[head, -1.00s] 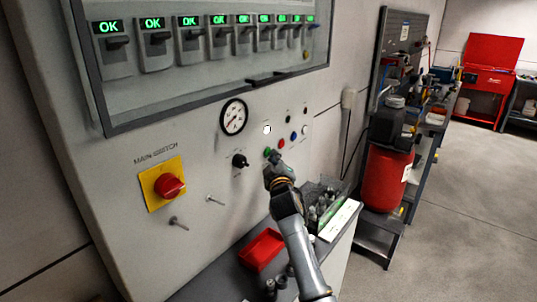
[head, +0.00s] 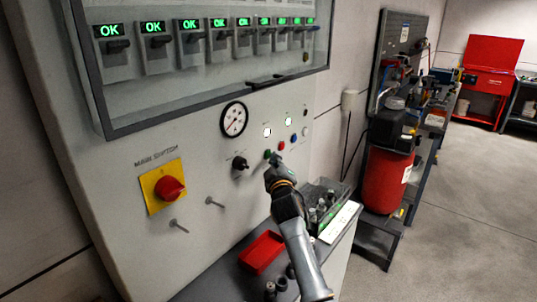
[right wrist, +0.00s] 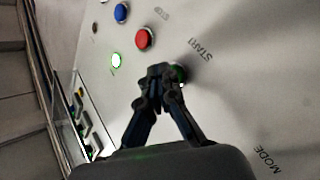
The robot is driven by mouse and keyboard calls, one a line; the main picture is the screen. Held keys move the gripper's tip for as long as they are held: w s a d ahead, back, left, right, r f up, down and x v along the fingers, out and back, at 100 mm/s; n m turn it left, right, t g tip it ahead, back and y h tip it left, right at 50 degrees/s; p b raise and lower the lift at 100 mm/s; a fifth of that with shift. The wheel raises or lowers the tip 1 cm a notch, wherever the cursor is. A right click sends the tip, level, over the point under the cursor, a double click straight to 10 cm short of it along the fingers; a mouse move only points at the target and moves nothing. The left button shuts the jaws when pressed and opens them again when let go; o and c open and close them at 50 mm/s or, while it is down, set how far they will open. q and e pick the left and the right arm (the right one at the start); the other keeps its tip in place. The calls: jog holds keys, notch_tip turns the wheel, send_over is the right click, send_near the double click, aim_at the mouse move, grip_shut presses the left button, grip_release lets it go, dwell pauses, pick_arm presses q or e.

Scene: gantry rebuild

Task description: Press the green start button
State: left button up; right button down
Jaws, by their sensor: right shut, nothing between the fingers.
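The green start button (head: 267,154) sits on the grey cabinet panel, left of the red button (head: 281,146). My right gripper (head: 274,160) is shut and empty, its tips right at the green button. In the right wrist view the gripper (right wrist: 161,72) has its tips together beside the START label, partly covering the green button (right wrist: 179,73). The tips look at or very near the button; I cannot tell if they touch it. A lamp (head: 288,121) above the buttons is lit whitish-green. My left gripper is not in view.
A blue button (head: 293,136) and a black mode knob (head: 239,162) flank the spot. The red main switch (head: 169,188) and two metal pegs stick out at left. Below, a shelf holds a red bin (head: 262,252) and a tray of parts (head: 322,200).

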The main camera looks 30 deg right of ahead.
jog(key=shift+s+d, duration=0.15)
jog(key=shift+s, duration=0.25)
jog(key=s+p, duration=0.1)
jog(key=s+d+p, duration=0.1)
jog(key=s, duration=0.1)
jog(key=s+d+p, duration=0.1)
jog(key=shift+s, duration=0.3)
dwell(0.7)
